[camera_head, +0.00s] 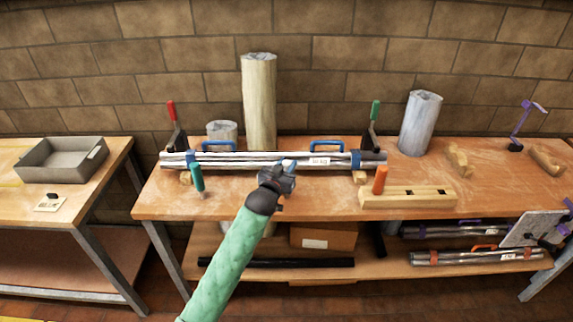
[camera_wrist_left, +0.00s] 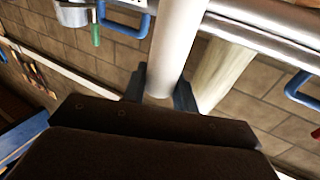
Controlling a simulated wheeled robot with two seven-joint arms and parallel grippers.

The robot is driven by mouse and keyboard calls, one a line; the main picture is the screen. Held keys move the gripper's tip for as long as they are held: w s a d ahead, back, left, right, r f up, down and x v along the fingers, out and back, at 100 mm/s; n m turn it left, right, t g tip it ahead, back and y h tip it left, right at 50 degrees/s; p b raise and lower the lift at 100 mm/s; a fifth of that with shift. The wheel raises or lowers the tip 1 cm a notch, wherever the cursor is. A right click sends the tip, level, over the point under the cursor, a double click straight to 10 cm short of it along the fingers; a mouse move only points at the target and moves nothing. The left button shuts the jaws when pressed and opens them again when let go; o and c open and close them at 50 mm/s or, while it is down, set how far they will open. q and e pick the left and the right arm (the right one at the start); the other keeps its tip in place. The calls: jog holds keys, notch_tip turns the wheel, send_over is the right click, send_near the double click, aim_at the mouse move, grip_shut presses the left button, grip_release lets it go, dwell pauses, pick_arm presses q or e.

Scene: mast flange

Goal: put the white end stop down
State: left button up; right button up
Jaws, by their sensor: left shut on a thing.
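My left gripper (camera_head: 287,172) is at the front of the long silver mast (camera_head: 235,160) on the middle workbench. In the left wrist view its two fingers (camera_wrist_left: 160,88) are shut on the pale, smooth, rod-like white end stop (camera_wrist_left: 177,42). The end stop runs away from the fingers toward the silver mast tubes (camera_wrist_left: 265,35). I cannot tell whether it touches them. In the head view the gripper mostly hides the end stop. My right gripper is not in view.
Blue handles (camera_head: 327,145) rise behind the mast. A teal-handled tool (camera_head: 196,176) and an orange-handled tool (camera_head: 380,180) stand in front, the latter beside a wooden block (camera_head: 420,197). A grey tray (camera_head: 62,160) is on the left table.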

pick_arm(q)
jog(key=shift+f, duration=0.1)
jog(key=o, duration=1)
jog(key=shift+o, duration=0.2)
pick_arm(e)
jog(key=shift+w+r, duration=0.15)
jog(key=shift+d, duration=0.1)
pick_arm(q)
jog(key=b+v, duration=0.3)
jog(key=v, duration=0.9)
jog(key=shift+b, duration=0.4)
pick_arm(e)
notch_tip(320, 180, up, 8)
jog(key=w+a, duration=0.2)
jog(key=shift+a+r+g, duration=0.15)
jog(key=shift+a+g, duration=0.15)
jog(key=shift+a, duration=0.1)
